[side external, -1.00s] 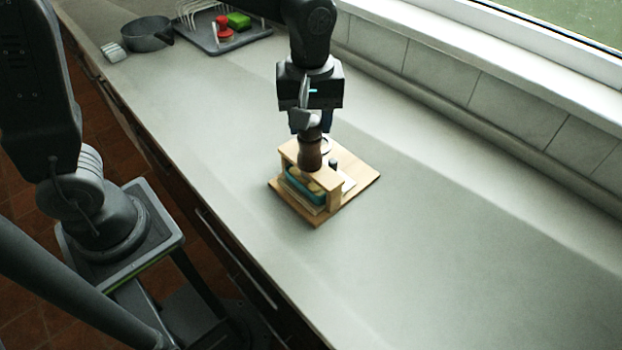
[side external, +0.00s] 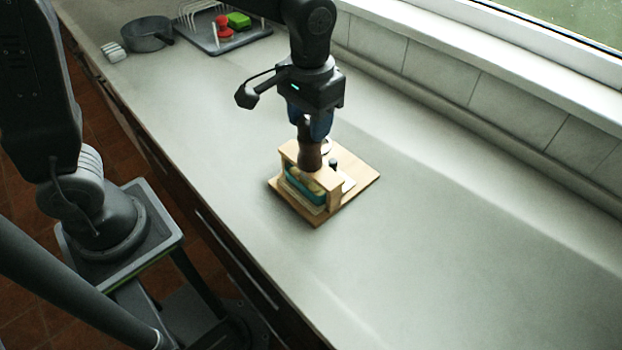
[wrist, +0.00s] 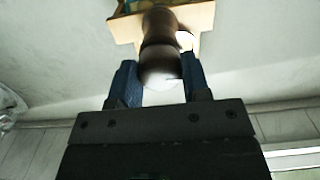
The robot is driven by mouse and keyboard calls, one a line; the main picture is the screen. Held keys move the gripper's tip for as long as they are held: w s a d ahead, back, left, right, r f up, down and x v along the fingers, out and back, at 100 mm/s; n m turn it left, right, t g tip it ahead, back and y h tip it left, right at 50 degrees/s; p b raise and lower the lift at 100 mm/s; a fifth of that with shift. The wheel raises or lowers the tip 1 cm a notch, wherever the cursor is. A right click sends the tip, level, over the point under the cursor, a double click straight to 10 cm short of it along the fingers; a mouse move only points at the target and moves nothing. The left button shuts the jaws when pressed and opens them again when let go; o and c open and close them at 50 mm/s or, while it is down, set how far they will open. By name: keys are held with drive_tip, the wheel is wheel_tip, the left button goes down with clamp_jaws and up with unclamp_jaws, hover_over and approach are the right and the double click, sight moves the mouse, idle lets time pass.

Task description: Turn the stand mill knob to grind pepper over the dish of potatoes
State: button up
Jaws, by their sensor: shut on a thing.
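The dark brown pepper mill (side external: 311,156) stands upright in a light wooden stand (side external: 334,197) on a wooden board (side external: 362,180). A teal dish (side external: 303,188) with yellowish food in it sits under the stand's top bar and is partly hidden by it. My gripper (side external: 311,134) points down over the mill and is shut on the mill's top knob. In the wrist view the blue fingers (wrist: 156,84) lie on both sides of the rounded knob (wrist: 160,67). The mill body (wrist: 160,25) shows beyond it.
A small dark shaker-like piece (side external: 333,163) stands on the board beside the stand. A grey pan (side external: 148,35) and a rack tray (side external: 250,38) with red and green items are at the far end. The counter (side external: 450,240) to the right is clear, with a tiled wall behind.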

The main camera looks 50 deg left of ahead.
drive_tip(key=m, duration=1)
drive_tip(key=o, duration=1.4)
